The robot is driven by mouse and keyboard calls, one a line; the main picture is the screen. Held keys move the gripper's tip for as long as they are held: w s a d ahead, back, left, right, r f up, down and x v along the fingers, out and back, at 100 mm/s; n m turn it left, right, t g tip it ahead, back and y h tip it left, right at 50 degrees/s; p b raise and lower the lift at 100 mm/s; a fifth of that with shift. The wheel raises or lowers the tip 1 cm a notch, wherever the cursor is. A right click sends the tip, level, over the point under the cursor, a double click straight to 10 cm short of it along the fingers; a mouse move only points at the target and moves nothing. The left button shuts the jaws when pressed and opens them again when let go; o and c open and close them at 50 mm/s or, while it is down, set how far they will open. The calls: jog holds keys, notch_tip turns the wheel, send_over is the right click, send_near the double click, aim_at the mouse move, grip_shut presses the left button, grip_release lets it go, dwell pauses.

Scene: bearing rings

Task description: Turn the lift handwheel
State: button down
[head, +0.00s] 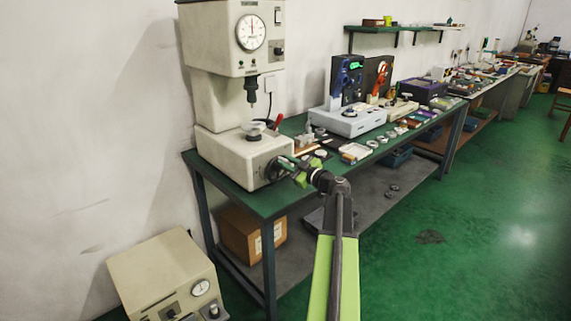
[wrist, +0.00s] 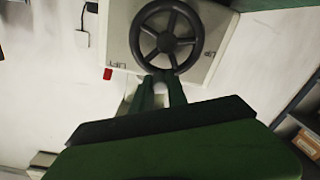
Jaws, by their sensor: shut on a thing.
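The lift handwheel (wrist: 166,42) is a dark wheel with several spokes on the side of the cream testing machine (head: 235,158). In the head view the handwheel (head: 276,170) is small and partly covered by my gripper (head: 292,166). In the wrist view my gripper (wrist: 162,80) reaches the lower rim of the wheel, and its two green fingers are closed on that rim. The exact contact is small and dark. The machine has a round dial (head: 251,32) on its upper head and a spindle above a small round table on its base.
The machine stands on a green bench (head: 240,204) crowded with instruments and rings to the right. A cardboard box (head: 250,236) sits on the shelf below. A cream box with a gauge (head: 165,275) stands at lower left. The green floor (head: 480,220) at right is mostly free.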

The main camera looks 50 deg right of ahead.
jog(key=shift+a, duration=0.25)
jog(key=shift+d, duration=0.25)
jog(key=shift+d+m, duration=0.1)
jog(key=shift+m, duration=0.2)
jog(key=shift+d, duration=0.1)
